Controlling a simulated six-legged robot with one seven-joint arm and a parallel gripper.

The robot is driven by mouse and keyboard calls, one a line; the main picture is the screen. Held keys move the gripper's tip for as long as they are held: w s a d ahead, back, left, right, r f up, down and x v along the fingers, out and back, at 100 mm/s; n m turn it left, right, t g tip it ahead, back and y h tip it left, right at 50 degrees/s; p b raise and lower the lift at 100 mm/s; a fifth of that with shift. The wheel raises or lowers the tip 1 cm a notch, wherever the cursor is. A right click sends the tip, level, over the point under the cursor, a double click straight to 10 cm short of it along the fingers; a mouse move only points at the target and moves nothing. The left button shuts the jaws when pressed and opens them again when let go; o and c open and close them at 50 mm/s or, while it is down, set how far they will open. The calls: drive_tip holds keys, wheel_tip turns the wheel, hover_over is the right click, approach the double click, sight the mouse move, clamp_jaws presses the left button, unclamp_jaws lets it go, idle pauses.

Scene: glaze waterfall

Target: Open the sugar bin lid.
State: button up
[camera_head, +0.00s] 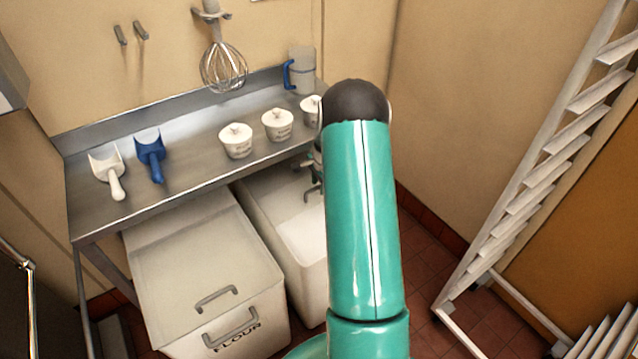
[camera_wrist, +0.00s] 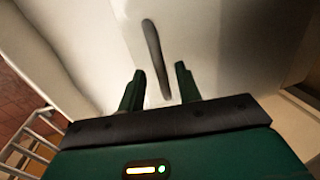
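The right-hand white bin (camera_head: 262,205) stands under the steel counter, beside the bin marked FLOUR. My arm hides its right part and any label, so I cannot read whether it says sugar. In the wrist view a grey bar handle (camera_wrist: 152,45) stands on a pale surface (camera_wrist: 220,40), probably this bin's lid. My gripper (camera_wrist: 159,68) is open, with one green finger on each side of the handle's near end. I see gaps between the fingers and the handle. In the head view the gripper is mostly hidden behind my arm.
The flour bin (camera_head: 205,265) stands close on the left, its lid shut. The counter (camera_head: 190,190) above carries scoops, several white lidded pots (camera_head: 236,141) and a jug (camera_head: 302,70). A whisk (camera_head: 223,66) hangs on the wall. A white rack (camera_head: 530,170) stands at right.

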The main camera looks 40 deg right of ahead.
wheel_tip(320, 180, up, 14)
drive_tip(key=s, duration=0.2)
drive_tip(key=shift+s+a+f, duration=0.15)
drive_tip(key=shift+s+f, duration=0.1)
drive_tip(key=shift+s, duration=0.1)
drive_tip(key=shift+c, duration=0.2)
